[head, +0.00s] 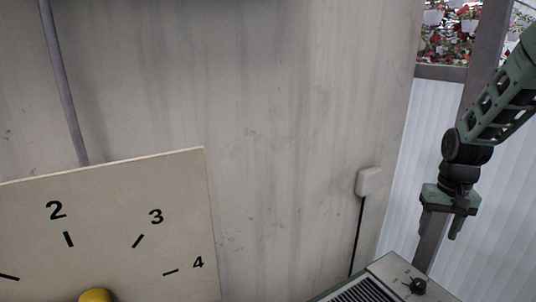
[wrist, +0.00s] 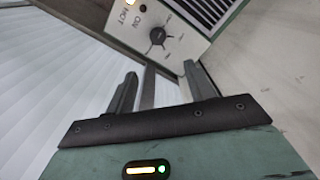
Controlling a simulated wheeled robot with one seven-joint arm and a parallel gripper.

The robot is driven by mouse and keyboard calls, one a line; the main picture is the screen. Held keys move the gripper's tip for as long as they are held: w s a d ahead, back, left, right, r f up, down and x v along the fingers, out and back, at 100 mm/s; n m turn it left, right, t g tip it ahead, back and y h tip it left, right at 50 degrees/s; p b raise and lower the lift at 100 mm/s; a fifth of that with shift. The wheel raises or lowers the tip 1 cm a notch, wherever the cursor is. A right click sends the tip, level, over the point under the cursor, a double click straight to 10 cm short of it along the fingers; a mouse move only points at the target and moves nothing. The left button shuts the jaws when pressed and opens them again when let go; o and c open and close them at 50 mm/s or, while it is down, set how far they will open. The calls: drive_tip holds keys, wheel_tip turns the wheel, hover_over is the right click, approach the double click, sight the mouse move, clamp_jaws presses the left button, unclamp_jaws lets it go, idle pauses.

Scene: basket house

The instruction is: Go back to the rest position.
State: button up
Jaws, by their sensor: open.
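My gripper (head: 446,225) hangs at the right of the head view, pointing down, in front of the pale ribbed wall and a dark post. In the wrist view my gripper (wrist: 158,82) shows its two fingers apart with nothing between them. Beyond the fingertips in that view is a metal box with a black knob (wrist: 157,36), an "ON" mark and a lit orange light. The same box (head: 392,268) shows at the bottom right of the head view, below my gripper and apart from it.
A beige dial board (head: 180,210) with numbers and a yellow knob (head: 96,295) stands at the lower left. A white wall box (head: 369,181) with a black cable is on the concrete wall (head: 290,120). A dark post (head: 484,60) stands behind my arm.

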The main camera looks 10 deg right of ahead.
drive_tip(key=s+a+r+n, duration=0.2)
drive_tip(key=a, duration=0.6)
drive_tip(key=s+a+r+n+p, duration=0.1)
drive_tip(key=s+a+r+n, duration=0.1)
drive_tip(key=a, duration=0.6)
drive_tip(key=s+a+r+n, duration=0.2)
drive_tip(key=a+n, duration=0.1)
drive_tip(key=a, duration=0.5)
drive_tip(key=s+a+r+n, duration=0.1)
drive_tip(key=s+a+n, duration=0.1)
drive_tip(key=s+a, duration=0.3)
drive_tip(key=s+a+n+p, duration=0.1)
drive_tip(key=s+a+n, duration=0.2)
drive_tip(key=s, duration=0.7)
drive_tip(key=a, duration=0.2)
drive_tip(key=shift+a+r+y, duration=0.3)
drive_tip(key=shift+r, duration=0.1)
